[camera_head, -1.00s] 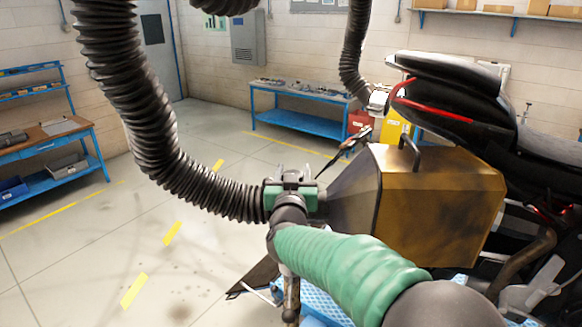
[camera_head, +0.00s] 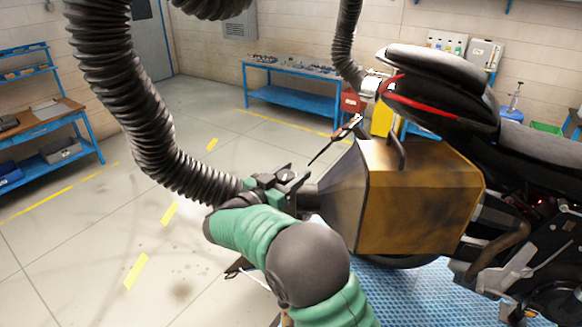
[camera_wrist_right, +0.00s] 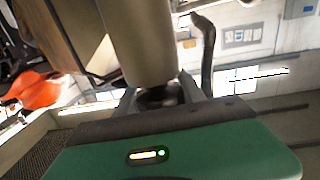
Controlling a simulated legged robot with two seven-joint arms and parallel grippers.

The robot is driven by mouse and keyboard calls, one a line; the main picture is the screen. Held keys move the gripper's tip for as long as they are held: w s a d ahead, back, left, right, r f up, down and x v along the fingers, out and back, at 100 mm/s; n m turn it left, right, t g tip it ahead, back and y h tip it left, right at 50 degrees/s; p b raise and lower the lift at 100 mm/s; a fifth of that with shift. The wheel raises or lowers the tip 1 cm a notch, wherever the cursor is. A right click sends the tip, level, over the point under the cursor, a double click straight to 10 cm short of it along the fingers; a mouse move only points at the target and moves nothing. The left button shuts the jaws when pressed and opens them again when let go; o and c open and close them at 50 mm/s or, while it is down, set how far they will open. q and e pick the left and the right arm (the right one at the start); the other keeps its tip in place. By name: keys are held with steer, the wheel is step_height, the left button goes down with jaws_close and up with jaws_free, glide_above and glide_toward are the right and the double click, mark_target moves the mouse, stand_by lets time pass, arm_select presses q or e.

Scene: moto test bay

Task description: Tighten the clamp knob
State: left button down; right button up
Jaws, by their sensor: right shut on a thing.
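My right gripper (camera_head: 290,180) is at the joint where the ribbed black hose (camera_head: 165,150) meets the tapered end of the yellow-brown hood (camera_head: 410,205). My green-sleeved right arm reaches it from below and covers much of the joint. In the right wrist view, the gripper's fingers (camera_wrist_right: 165,92) close on a small dark round part, which looks like the clamp knob (camera_wrist_right: 160,97), just below a grey cylinder (camera_wrist_right: 138,40). Most of the knob is hidden by the fingers, so I cannot tell how tight it is. My left gripper is not in view.
A motorcycle (camera_head: 450,95) stands behind the hood at the right, over a blue perforated platform (camera_head: 430,290). A thin dark rod (camera_head: 330,147) juts out above the joint. Blue benches (camera_head: 295,90) stand along the walls. The floor at the left is clear.

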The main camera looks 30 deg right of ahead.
steer(key=shift+s+r+m+g+p, duration=0.1)
steer(key=shift+s+m+g+p, duration=0.3)
steer(key=shift+m+g, duration=1)
steer(key=shift+s+m+g+p, duration=0.1)
steer(key=shift+m+g+p, duration=0.6)
steer(key=shift+g, duration=1.3)
steer(key=shift+s+r+m+g+p, duration=0.1)
steer(key=shift+s+m+g+p, duration=0.25)
steer(key=shift+m+g, duration=1.1)
steer(key=shift+m+g+p, duration=0.35)
steer(key=shift+g, duration=0.8)
steer(key=o, duration=1.1)
steer(key=shift+o, duration=1.4)
steer(key=shift+a+f, duration=0.1)
